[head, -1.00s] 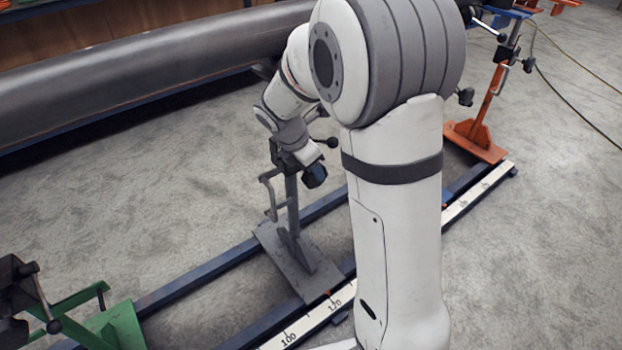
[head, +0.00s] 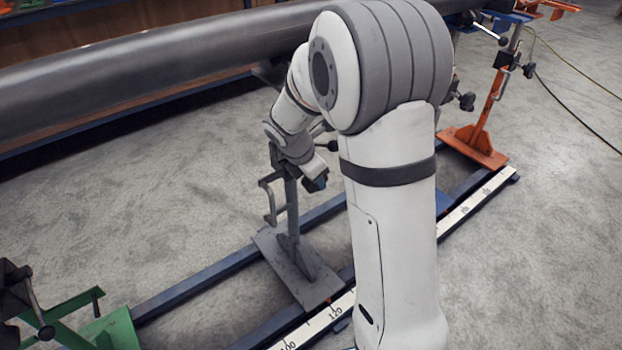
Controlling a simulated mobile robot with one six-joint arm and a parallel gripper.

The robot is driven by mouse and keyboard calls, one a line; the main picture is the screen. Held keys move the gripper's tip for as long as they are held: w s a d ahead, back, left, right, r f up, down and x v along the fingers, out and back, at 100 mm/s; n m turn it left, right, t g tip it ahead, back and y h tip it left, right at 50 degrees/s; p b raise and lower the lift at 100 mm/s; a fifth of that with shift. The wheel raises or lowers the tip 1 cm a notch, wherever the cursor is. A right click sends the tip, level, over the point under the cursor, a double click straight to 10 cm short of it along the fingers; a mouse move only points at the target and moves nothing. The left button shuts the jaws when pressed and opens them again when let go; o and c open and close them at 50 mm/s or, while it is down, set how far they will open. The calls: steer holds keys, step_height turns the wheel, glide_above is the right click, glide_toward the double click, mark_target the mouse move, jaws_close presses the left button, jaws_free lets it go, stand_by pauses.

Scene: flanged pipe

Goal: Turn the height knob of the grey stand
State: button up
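The grey stand (head: 291,215) stands upright on a flat grey base plate (head: 306,282) across the blue rails. A bent handle (head: 267,200) hangs on the left of its post. My gripper (head: 314,183) is at the top of this stand, on the right side of the post, seen small and from behind. A black ball-ended lever (head: 331,146) shows just above it, next to my arm. The height knob cannot be made out; my wrist and gripper cover that part of the stand. Whether the fingers are open, or touch the knob, cannot be seen.
A long dark pipe (head: 150,75) runs across the back. An orange stand (head: 487,110) is at the right and a green stand (head: 75,320) at the lower left. A white measuring scale (head: 462,212) lies along the near blue rail. Grey floor is open at left.

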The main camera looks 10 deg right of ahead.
steer(key=shift+s, duration=0.15)
steer(key=shift+c, duration=1.3)
steer(key=p, duration=0.3)
steer(key=shift+s+d+r+g+y, duration=0.1)
steer(key=shift+d+r+g+y, duration=0.1)
steer(key=shift+g+y, duration=0.15)
steer(key=y+p, duration=0.1)
steer(key=p, duration=0.5)
steer(key=shift+g+y, duration=0.25)
steer(key=p, duration=0.3)
steer(key=shift+s+f+y, duration=0.1)
steer(key=shift+y, duration=0.3)
steer(key=shift+g+p, duration=0.3)
steer(key=shift+p, duration=0.25)
steer(key=shift+f+y+p, duration=0.15)
steer(key=shift+y+p, duration=0.45)
steer(key=shift+p, duration=0.2)
steer(key=shift+f, duration=0.1)
steer(key=shift+f, duration=0.1)
